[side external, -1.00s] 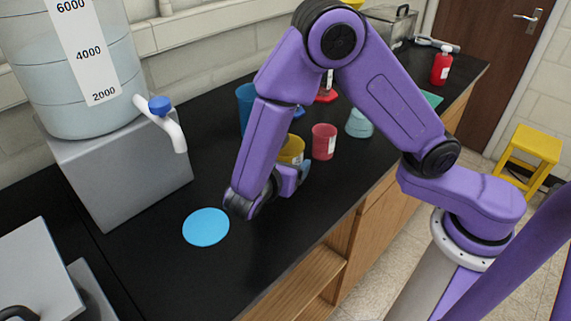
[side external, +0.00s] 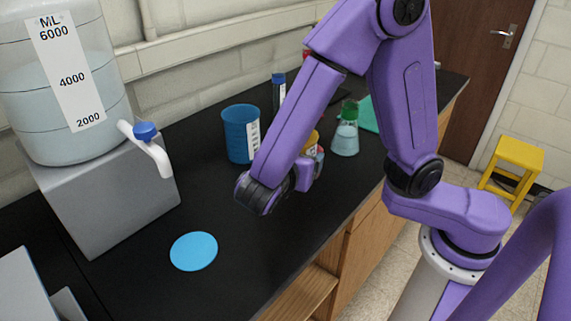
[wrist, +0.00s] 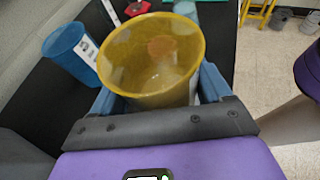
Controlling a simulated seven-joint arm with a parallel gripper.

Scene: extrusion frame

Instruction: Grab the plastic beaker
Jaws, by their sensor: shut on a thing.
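The yellow see-through plastic beaker (wrist: 150,62) fills the middle of the wrist view, with its open rim facing the camera. My gripper (wrist: 157,90) is shut on it, with a blue finger on each side of its wall. In the side external view, my gripper (side external: 316,163) is low over the black bench, and only a sliver of the yellow beaker (side external: 312,140) shows behind my arm. I cannot tell whether its base touches the bench.
A blue beaker (side external: 238,134) stands to the left of my gripper. A green-topped flask (side external: 346,132) stands to the right. A flat blue disc (side external: 193,251) lies on the front bench. A large tapped carboy (side external: 65,85) stands on a grey block (side external: 105,195).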

